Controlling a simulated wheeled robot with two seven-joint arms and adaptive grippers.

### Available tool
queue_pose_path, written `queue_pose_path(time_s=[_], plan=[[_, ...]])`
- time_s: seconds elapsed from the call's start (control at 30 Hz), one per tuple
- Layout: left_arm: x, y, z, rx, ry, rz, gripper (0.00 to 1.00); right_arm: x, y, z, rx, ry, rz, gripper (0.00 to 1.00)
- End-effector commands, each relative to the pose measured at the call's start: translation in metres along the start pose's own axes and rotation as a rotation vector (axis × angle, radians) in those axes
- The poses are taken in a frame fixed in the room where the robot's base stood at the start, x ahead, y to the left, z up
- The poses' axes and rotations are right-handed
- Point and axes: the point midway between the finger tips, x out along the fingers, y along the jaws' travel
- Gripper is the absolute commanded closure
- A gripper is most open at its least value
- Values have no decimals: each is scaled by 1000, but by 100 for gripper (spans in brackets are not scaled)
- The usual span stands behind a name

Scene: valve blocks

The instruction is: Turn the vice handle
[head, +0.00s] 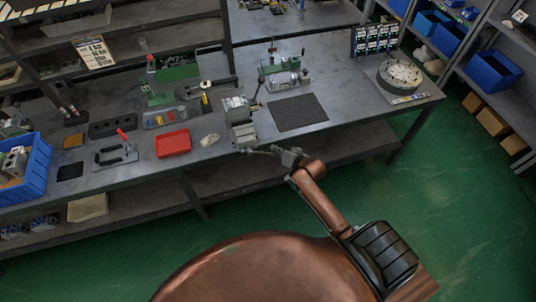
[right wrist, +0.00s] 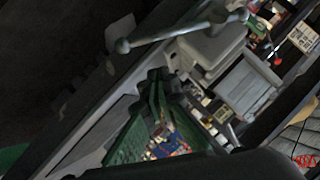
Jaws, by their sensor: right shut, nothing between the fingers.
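The grey vice (head: 240,122) stands at the front edge of the workbench. Its handle (head: 258,151) juts out below the edge, and my right gripper (head: 280,153) is close to its right end. The gripper is shut with nothing seen between its fingers; whether it touches the handle I cannot tell. In the right wrist view the handle (right wrist: 180,32) is a thin bar with a ball end, crossing the upper part in front of the grey vice body (right wrist: 215,48). My left gripper is not in view.
The workbench (head: 330,75) holds a red tray (head: 172,143), a dark mat (head: 298,113), a second vice-like device (head: 285,75) and a round container (head: 399,75). A blue crate (head: 25,170) stands at the left. Green floor is free at the right front.

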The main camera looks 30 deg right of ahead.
Motion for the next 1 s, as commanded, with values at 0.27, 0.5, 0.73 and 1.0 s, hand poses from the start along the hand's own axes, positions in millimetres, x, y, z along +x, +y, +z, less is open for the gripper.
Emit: queue_pose_path(time_s=[0.27, 0.5, 0.73, 1.0], plan=[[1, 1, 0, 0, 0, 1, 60, 26, 1, 24, 2, 0, 1, 100], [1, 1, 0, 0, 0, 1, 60, 30, 0, 28, 0, 1, 0, 100], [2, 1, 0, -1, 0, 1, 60, 32, -8, 35, 2, -1, -2, 100], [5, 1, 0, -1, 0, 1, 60, 30, 7, 31, 40, 4, -18, 100]])
